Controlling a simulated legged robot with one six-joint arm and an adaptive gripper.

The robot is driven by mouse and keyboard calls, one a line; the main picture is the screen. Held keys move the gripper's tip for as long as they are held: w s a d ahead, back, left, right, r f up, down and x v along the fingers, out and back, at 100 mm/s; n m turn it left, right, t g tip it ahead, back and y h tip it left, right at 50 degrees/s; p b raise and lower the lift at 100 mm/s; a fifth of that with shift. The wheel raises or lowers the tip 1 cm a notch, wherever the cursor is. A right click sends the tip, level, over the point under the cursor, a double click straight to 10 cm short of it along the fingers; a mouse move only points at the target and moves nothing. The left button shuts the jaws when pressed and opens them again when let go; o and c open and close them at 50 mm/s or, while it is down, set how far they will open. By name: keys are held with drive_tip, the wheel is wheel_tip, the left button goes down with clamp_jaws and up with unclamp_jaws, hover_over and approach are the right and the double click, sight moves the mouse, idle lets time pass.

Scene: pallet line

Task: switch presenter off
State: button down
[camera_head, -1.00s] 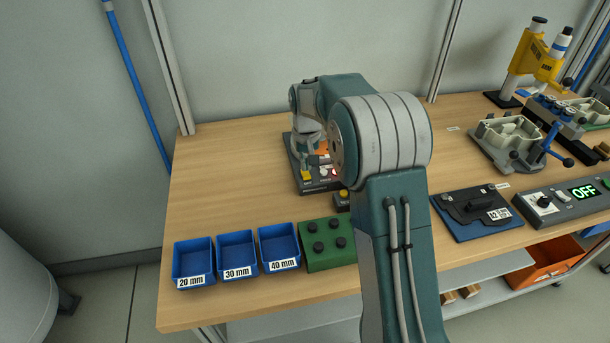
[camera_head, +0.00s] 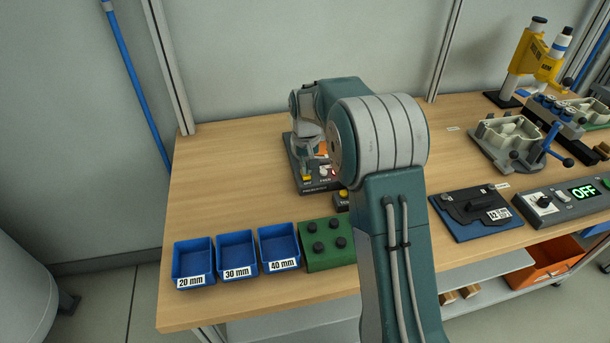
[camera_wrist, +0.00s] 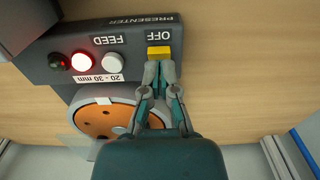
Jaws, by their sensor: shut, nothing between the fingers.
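The presenter (camera_wrist: 105,28) is a dark box on the bench, seen upside down in the wrist view, with its label readable. Its yellow OFF button (camera_wrist: 159,51) is at the fingertips of my gripper (camera_wrist: 159,66). My gripper is shut and empty; I cannot tell whether it touches the button. Beside the button are a white FEED button (camera_wrist: 112,62), a lit red lamp (camera_wrist: 82,61) and a dark lamp (camera_wrist: 58,61). In the head view the presenter (camera_head: 318,186) is partly hidden behind my arm.
An orange disc (camera_wrist: 100,120) sits beside my gripper on the presenter. In the head view, blue bins (camera_head: 194,262), a green block with black knobs (camera_head: 327,243) and a panel reading OFF (camera_head: 565,201) stand on the bench. The bench is clear left of the presenter.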

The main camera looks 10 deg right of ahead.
sight(306, 176)
drive_tip(key=shift+f, duration=0.6)
idle(0.3)
drive_tip(key=shift+r, duration=3.55)
